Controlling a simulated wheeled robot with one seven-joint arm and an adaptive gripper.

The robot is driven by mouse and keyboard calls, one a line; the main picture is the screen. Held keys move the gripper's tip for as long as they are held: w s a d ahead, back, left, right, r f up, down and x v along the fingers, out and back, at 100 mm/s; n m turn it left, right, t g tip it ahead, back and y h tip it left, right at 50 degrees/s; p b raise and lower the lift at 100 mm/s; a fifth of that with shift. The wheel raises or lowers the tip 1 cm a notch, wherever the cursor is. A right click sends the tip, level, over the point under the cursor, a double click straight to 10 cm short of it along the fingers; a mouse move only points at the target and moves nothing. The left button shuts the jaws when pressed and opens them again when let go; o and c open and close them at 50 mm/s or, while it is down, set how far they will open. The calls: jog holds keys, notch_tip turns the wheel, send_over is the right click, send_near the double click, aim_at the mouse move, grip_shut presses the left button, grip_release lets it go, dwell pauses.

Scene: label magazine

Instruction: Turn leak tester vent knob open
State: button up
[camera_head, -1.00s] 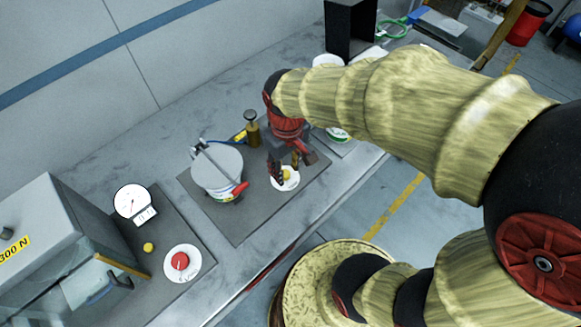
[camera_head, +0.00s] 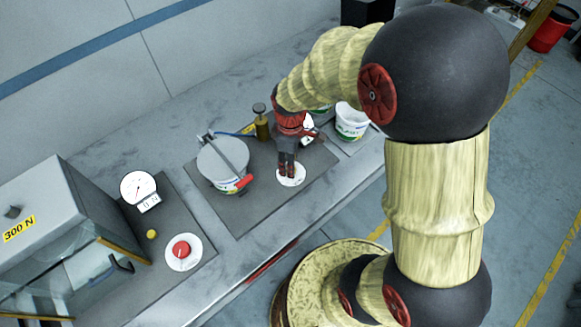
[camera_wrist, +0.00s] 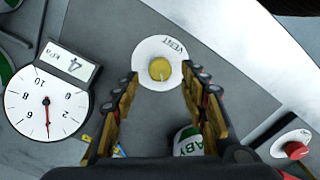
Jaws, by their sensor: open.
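The yellow vent knob (camera_wrist: 160,69) sits on a white disc (camera_wrist: 147,47) marked VENT in the wrist view, with a dark pointer line on its face. My gripper (camera_wrist: 160,79) is open, with one finger to each side of the knob and gaps between. I cannot tell how far above the knob the fingertips are. In the head view my gripper (camera_head: 287,172) points down over the white disc (camera_head: 296,180) and hides the knob. A round gauge (camera_wrist: 40,109) with a display reading 4 kPa shows left in the wrist view, its needle pointing down.
A lidded pot (camera_head: 219,162) with a clamp bar and red handle (camera_head: 243,183) stands left of my gripper on the grey mat (camera_head: 240,222). A brass post (camera_head: 262,126) is behind. A white tub (camera_head: 352,121) stands right. A red knob (camera_head: 181,250) is farther left.

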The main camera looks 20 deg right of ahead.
jog(key=shift+f, duration=1.65)
jog(key=shift+c, duration=0.6)
grip_shut()
